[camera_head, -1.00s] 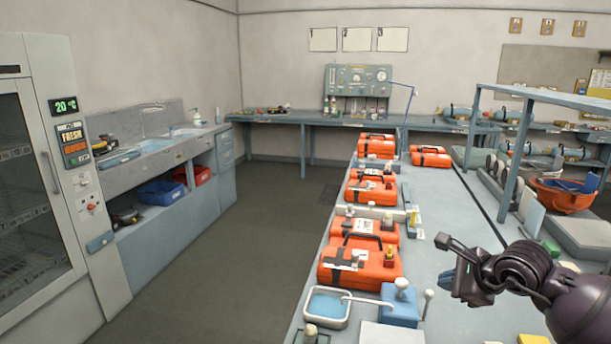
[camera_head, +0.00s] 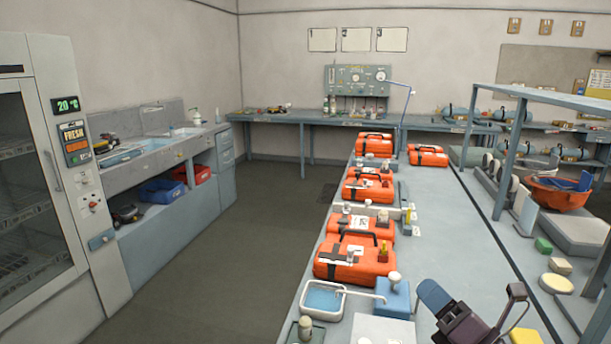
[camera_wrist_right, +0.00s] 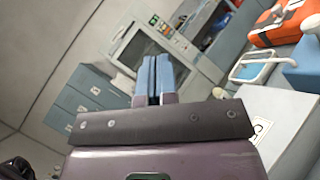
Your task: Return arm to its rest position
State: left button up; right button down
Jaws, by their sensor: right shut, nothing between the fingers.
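My right gripper (camera_head: 432,294) is low in the head view, above the front right part of the workbench (camera_head: 455,235). Its blue-grey fingers point up and left, and its dark purple body runs off the bottom edge. In the right wrist view its two blue finger pads (camera_wrist_right: 153,78) lie together with nothing between them. My left gripper is not in view.
Several orange cases (camera_head: 355,258) stand in a row along the bench. A tray of blue liquid (camera_head: 323,300) and a blue block (camera_head: 393,300) are left of my gripper. A rack post (camera_head: 511,160) and an orange bowl (camera_head: 558,193) stand to the right.

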jog(key=s+d+f+m+g+h, duration=0.2)
jog(key=s+d+f+m+h, duration=0.3)
jog(key=m+h, duration=0.6)
jog(key=s+d+f+m+g+h, duration=0.1)
jog(key=s+d+f+m+h, duration=0.4)
jog(key=m, duration=1)
jog(key=s+a+f+m+g+y, duration=0.1)
jog(key=s+f+m+g+y, duration=0.1)
jog(key=s+f+m+g, duration=0.35)
jog(key=s+a+f+m+g+y, duration=0.1)
jog(key=s+a+f+m+g, duration=0.1)
jog(key=s+f+g, duration=0.7)
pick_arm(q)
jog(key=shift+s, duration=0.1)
pick_arm(e)
jog(key=w+f+t+y, duration=0.1)
jog(key=w+f+t, duration=0.4)
jog(key=f+t, duration=0.3)
jog(key=n+t, duration=0.1)
jog(key=t, duration=0.2)
jog(key=shift+f, duration=0.25)
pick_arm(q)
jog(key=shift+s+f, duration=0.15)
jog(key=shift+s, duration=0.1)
